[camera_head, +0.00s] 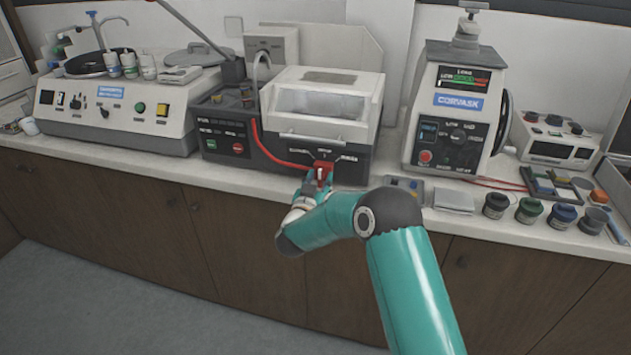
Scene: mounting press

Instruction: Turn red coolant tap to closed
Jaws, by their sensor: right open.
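The red coolant tap (322,170) sits low on the front of the dark-based cutting machine (268,152), below its clear-windowed hood. A red hose (274,157) runs along the machine's front towards the tap. My right gripper (315,183) is at the tap, just below and in front of it. The gripper and wrist partly cover the tap, and I cannot make out whether the fingers touch it. The right gripper is open. My right arm reaches in from the bottom right. My left gripper is not in view.
A polishing machine (118,112) stands at the left and a mounting press (456,105) at the right. Several small jars (528,209) and a flat grey box (453,200) lie near the bench's right front edge. The bench strip left of my gripper is clear.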

